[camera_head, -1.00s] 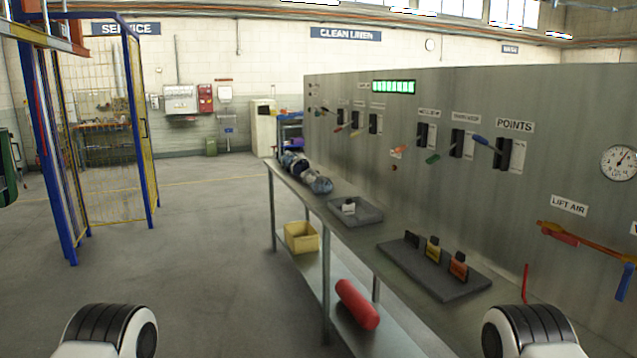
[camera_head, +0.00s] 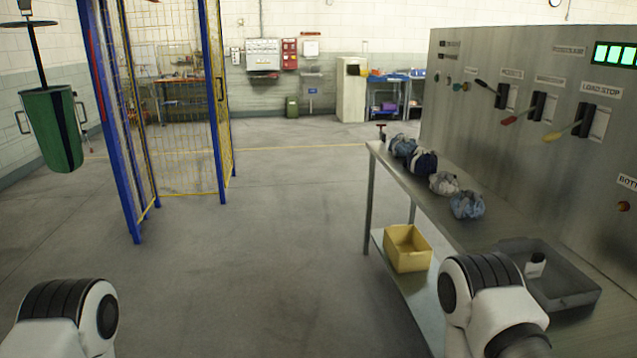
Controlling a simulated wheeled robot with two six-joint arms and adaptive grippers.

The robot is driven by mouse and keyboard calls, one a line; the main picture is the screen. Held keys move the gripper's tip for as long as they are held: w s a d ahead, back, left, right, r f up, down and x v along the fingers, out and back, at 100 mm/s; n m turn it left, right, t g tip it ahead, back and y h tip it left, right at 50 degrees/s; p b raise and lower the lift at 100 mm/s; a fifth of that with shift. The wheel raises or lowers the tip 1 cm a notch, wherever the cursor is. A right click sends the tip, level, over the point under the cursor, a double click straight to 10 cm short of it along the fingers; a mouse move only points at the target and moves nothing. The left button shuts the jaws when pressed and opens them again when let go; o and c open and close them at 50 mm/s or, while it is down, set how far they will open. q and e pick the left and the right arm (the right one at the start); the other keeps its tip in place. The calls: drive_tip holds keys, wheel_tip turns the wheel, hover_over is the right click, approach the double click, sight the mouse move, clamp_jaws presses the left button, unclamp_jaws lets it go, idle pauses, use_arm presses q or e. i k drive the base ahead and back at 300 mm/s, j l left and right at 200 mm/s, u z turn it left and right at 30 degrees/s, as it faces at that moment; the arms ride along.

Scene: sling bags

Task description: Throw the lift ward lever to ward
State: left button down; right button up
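The grey control panel (camera_head: 560,120) stands at the right. On it are a dark-handled lever (camera_head: 486,87), a red-handled lever (camera_head: 511,120) and a yellow-handled lever (camera_head: 554,136), each in a black slot. The label above the yellow-handled one seems to read LOAD STOP; the other labels are too small to read. I cannot tell which of these, if any, is the lift ward lever. Only links of my two arms show at the bottom left and bottom right. Both of my grippers are out of view.
A metal bench (camera_head: 385,160) runs along the panel, with several cloth bundles (camera_head: 466,204) and a grey tray (camera_head: 550,298) on top. A yellow bin (camera_head: 407,248) sits on its lower shelf. A blue-framed mesh cage (camera_head: 221,100) and hanging green bag (camera_head: 50,128) are left. Open floor lies between.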

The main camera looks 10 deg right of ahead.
sight(482, 84)
drive_tip(key=i+j+z, duration=0.1)
drive_tip(key=i+z, duration=0.35)
drive_tip(key=i+j+z, duration=0.35)
drive_tip(key=i+z, duration=0.15)
drive_tip(key=i, duration=0.15)
drive_tip(key=i+j+z, duration=0.65)
drive_tip(key=j+z, duration=0.15)
drive_tip(key=i+j+z, duration=0.2)
drive_tip(key=j+z, duration=0.15)
drive_tip(key=i+j+z, duration=0.1)
drive_tip(key=j+z, duration=0.25)
drive_tip(key=j, duration=0.2)
drive_tip(key=j+z, duration=0.35)
drive_tip(key=i+j, duration=0.05)
drive_tip(key=j, duration=0.05)
